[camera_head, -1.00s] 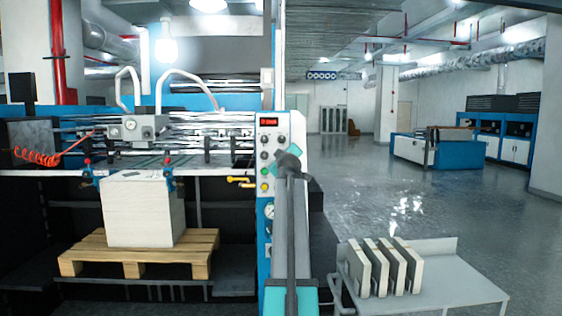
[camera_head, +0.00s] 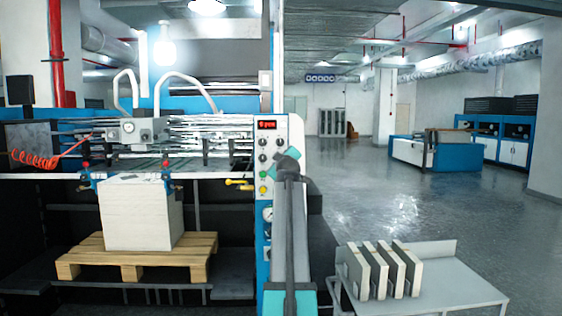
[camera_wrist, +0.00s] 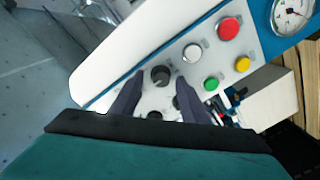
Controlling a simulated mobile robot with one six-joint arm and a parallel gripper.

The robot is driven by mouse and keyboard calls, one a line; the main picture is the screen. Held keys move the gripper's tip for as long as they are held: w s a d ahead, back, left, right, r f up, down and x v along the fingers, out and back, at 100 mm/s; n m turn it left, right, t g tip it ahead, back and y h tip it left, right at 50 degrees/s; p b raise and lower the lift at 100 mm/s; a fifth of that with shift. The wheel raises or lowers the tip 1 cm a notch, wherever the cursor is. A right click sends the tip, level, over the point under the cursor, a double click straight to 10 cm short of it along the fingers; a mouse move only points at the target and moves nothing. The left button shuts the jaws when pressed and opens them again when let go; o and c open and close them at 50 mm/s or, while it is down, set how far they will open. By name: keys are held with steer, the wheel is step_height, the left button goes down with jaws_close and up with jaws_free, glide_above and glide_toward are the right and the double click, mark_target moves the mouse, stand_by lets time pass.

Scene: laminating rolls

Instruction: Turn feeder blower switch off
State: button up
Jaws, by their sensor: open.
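The control panel (camera_head: 271,196) is a white and blue upright at the end of the machine, with a red display (camera_head: 267,125) and several knobs and buttons. In the wrist view, a black rotary knob (camera_wrist: 160,76) sits on the white panel face, just ahead of and between my gripper's fingertips (camera_wrist: 159,80). More black knobs (camera_wrist: 154,115) lie below it, partly hidden by the right finger. My gripper is open, and contact with the knob cannot be made out. No label is readable, so I cannot tell which knob is the feeder blower switch. My arm hides part of the panel in the head view.
Beside the knob are a white button (camera_wrist: 192,53), red button (camera_wrist: 228,28), green button (camera_wrist: 211,84) and yellow button (camera_wrist: 242,63). A gauge (camera_wrist: 291,14) is at the corner. A paper stack (camera_head: 141,215) on a pallet (camera_head: 135,257) stands left; a side table (camera_head: 450,290) stands right.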

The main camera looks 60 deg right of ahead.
steer(key=f+b+v, duration=0.1)
steer(key=v, duration=1.2)
steer(key=shift+s+a+r, duration=0.2)
steer(key=shift+s+r, duration=0.05)
steer(key=shift+r, duration=0.25)
steer(key=shift+w, duration=0.1)
